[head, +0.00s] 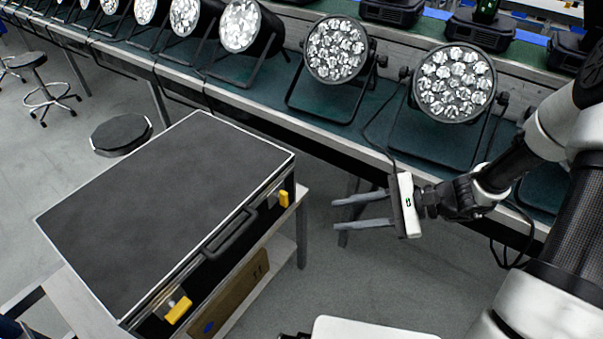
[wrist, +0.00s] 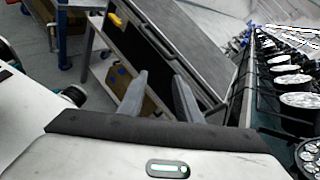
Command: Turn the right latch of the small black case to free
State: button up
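The small black case (head: 165,205) lies closed, its front with the handle (head: 230,232) facing the lower right. The yellow right latch (head: 283,198) is near the front's right end, upright against the face. The yellow left latch (head: 178,309) is near the other end, its tab tilted, below a metal plate. My gripper (head: 334,213) is open and empty, right of the right latch and apart from it, fingers pointing left at the case. In the wrist view the case (wrist: 205,45) is ahead of my fingers (wrist: 159,76); one yellow latch (wrist: 114,19) shows at the far end, and the right latch is not visible.
The case stands on a light table (head: 287,235) with a cardboard box (head: 235,295) on a shelf below. A long bench (head: 270,95) with several par cans (head: 337,49) runs behind my gripper. A black stool (head: 121,133) stands behind the case. Floor between case and gripper is open.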

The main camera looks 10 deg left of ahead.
aim_at(288, 200)
jog(key=w+f+m+t+y+b, duration=0.25)
jog(key=f+m+t, duration=0.2)
jog(key=f, duration=0.35)
jog(key=w+f+m+t+y+b, duration=0.1)
jog(key=w+f+m+t, duration=0.25)
jog(key=f+m, duration=0.3)
jog(key=shift+n, duration=0.3)
jog(key=x, duration=0.6)
jog(key=b+x, duration=0.1)
jog(key=x, duration=0.5)
jog(key=f+b+x, duration=0.1)
jog(key=x, duration=0.4)
jog(key=shift+w+a, duration=0.15)
jog(key=shift+a, duration=0.25)
grip_shut()
